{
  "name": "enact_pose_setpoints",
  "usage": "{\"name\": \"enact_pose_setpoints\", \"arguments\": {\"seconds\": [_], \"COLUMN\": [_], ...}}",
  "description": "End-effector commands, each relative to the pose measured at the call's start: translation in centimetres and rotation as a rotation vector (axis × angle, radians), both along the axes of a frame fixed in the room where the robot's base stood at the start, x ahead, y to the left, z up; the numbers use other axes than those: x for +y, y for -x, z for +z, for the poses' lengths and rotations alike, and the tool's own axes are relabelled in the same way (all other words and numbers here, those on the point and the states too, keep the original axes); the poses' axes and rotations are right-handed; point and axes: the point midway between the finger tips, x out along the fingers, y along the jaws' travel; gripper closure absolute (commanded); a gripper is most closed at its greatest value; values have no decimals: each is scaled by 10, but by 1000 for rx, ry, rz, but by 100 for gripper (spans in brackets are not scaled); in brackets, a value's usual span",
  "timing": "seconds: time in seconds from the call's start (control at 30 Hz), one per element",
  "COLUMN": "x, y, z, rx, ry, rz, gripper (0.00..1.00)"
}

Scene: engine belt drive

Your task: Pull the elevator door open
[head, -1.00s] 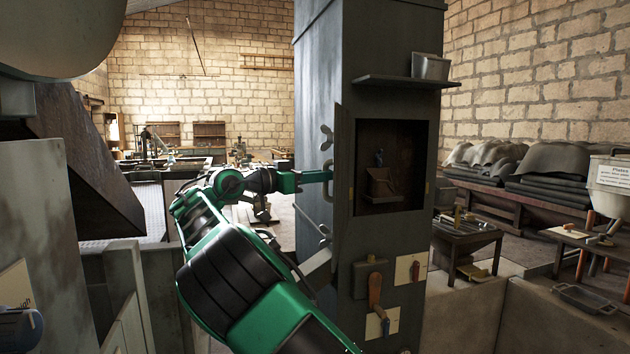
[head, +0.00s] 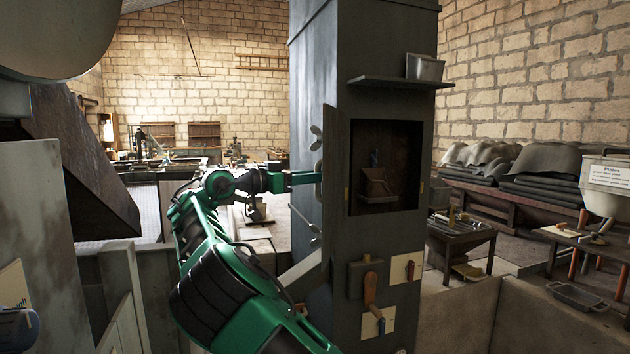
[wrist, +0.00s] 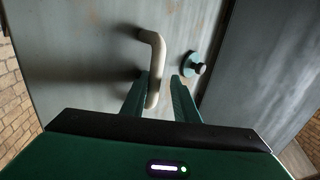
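The elevator is a tall dark grey metal column (head: 410,270) in the middle of the head view. Its door (head: 335,150) stands swung out at the left edge of the opening (head: 400,150), nearly edge-on to the head camera. A metal bucket (head: 375,187) shows inside. My gripper (head: 314,178) reaches the door's outer face from the left; the door's edge partly hides it there. In the wrist view, the pale bent handle (wrist: 155,60) passes between my gripper's fingers (wrist: 162,80). It lies close to the left finger, with a gap to the right finger.
A wing-shaped latch knob (head: 316,138) is above the gripper; a round knob (wrist: 194,66) is right of the handle in the wrist view. A shelf (head: 400,82) with a metal box juts above the opening. A lever (head: 370,288) is below. A low wall (head: 520,320) stands right.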

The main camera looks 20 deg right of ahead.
Motion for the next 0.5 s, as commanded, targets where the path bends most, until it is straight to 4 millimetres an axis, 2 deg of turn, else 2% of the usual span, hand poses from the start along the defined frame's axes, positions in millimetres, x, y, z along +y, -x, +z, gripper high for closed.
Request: {"name": "enact_pose_setpoints", "arguments": {"seconds": [0.5], "x": [2], "y": [3], "z": [1], "rx": [-6], "ry": [-2], "rz": [-2], "gripper": [68]}}
